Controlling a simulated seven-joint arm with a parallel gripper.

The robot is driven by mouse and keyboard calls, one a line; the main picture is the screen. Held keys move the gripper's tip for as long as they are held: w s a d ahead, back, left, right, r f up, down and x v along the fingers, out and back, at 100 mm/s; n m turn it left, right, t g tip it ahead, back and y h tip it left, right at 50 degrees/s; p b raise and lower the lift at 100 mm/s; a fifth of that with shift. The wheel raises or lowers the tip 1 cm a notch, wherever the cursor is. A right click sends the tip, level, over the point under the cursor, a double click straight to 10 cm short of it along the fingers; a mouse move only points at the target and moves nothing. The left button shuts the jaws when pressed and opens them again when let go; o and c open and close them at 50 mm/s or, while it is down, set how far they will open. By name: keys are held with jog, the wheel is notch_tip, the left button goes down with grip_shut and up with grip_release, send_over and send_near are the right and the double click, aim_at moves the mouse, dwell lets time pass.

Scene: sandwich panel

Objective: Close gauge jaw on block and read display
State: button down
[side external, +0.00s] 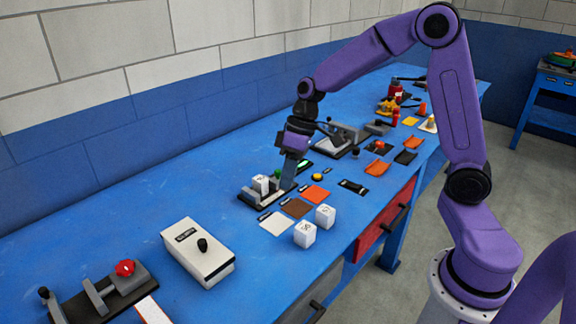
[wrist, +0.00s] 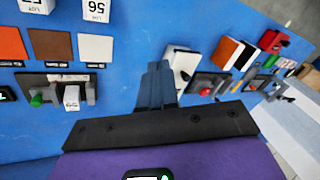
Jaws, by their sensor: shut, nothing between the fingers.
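The gauge (side external: 250,199) is a dark base with grey jaws on the blue bench; it also shows at left in the wrist view (wrist: 55,80). A white block (side external: 260,183) stands between its jaws, and this block (wrist: 71,98) shows in the wrist view too. A green knob (wrist: 37,100) sits on the jaw side away from my gripper in the wrist view. I cannot tell whether both jaws touch the block. The display (wrist: 5,95) has green marks, cut off and unreadable. My gripper (wrist: 157,70) is shut and empty, apart from the gauge in the wrist view.
Two white numbered blocks (side external: 304,234) (side external: 325,216) stand near the front edge beside white, brown and orange squares (side external: 295,208). A cream box with a black knob (side external: 198,252) and a red-knobbed fixture (side external: 125,268) lie left. A grey lever fixture (side external: 345,137) stands behind.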

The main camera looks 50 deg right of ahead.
jog(key=w+d+f+m+t+y, duration=0.1)
jog(key=w+d+f+m+t, duration=0.3)
jog(key=w+d, duration=1)
jog(key=m+t, duration=0.2)
jog(key=m, duration=0.1)
send_near(275, 178)
jog(key=s+d+r, duration=0.2)
jog(key=d+r, duration=0.2)
jog(key=d, duration=0.3)
jog(key=shift+h, duration=0.4)
jog(key=x, duration=0.8)
jog(key=shift+s+f, duration=0.1)
jog(key=shift+f, duration=0.3)
jog(key=shift+w+a, duration=0.15)
jog(key=shift+a, duration=0.4)
jog(key=shift+w+a, duration=0.2)
jog(key=shift+a, duration=0.3)
jog(key=shift+w+a, duration=0.2)
jog(key=shift+a, duration=0.65)
